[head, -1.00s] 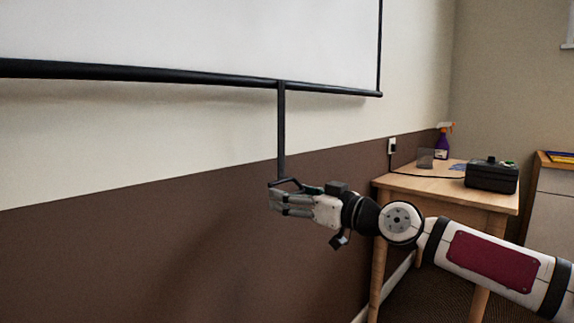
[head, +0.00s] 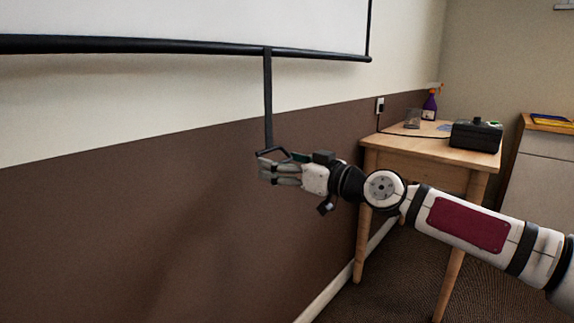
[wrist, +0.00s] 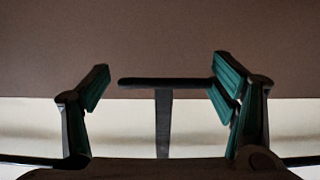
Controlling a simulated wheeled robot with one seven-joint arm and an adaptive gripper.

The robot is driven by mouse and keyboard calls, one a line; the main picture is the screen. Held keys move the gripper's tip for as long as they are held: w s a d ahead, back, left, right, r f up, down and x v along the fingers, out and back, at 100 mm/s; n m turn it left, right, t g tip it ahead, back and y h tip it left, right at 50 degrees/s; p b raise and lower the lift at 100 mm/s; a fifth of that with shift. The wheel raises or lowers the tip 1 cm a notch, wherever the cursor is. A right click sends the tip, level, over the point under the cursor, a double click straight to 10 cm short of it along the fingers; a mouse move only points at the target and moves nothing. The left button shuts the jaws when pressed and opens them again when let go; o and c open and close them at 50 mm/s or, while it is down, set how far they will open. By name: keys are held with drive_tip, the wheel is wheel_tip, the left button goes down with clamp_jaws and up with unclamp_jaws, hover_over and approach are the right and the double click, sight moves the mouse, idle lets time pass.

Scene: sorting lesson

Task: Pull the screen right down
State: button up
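The white projection screen (head: 180,18) hangs on the wall, partly lowered, with a black bottom bar (head: 150,48). A dark pull strap (head: 268,100) hangs from the bar and ends in a dark handle (head: 272,152). My gripper (head: 264,171) is at the handle, below the bar. In the wrist view my gripper (wrist: 161,66) is open, its two fingers apart. The handle (wrist: 145,82) lies between them; its right end meets or overlaps the right finger, and a gap shows at the left one. I cannot tell whether they touch. The screen's top is out of view.
A wooden table (head: 415,146) stands right of my gripper, beyond my arm, with a black box (head: 475,135) and a purple spray bottle (head: 429,106). A cabinet (head: 545,185) is at the far right. The brown lower wall (head: 130,230) below the screen is clear.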

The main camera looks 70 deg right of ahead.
drive_tip(key=v, duration=1.2)
idle(0.4)
drive_tip(key=w+a+r+n+g+y, duration=0.1)
drive_tip(key=w+a+n+g+y, duration=0.2)
drive_tip(key=a, duration=0.7)
drive_tip(key=w+a+r+n+g+y, duration=0.1)
drive_tip(key=w+a+g+y, duration=0.15)
drive_tip(key=w+a, duration=0.5)
drive_tip(key=s+a+f+g+p, duration=0.1)
drive_tip(key=s+a+f+g, duration=0.4)
drive_tip(key=a, duration=0.4)
drive_tip(key=s+a+f+g+p, duration=0.1)
drive_tip(key=s+a+f+g, duration=0.1)
drive_tip(key=a+f+g, duration=0.6)
wheel_tip(320, 180, up, 42)
drive_tip(key=a+t+p, duration=0.1)
drive_tip(key=t+p, duration=0.4)
drive_tip(key=p, duration=3.2)
drive_tip(key=shift+a, duration=0.25)
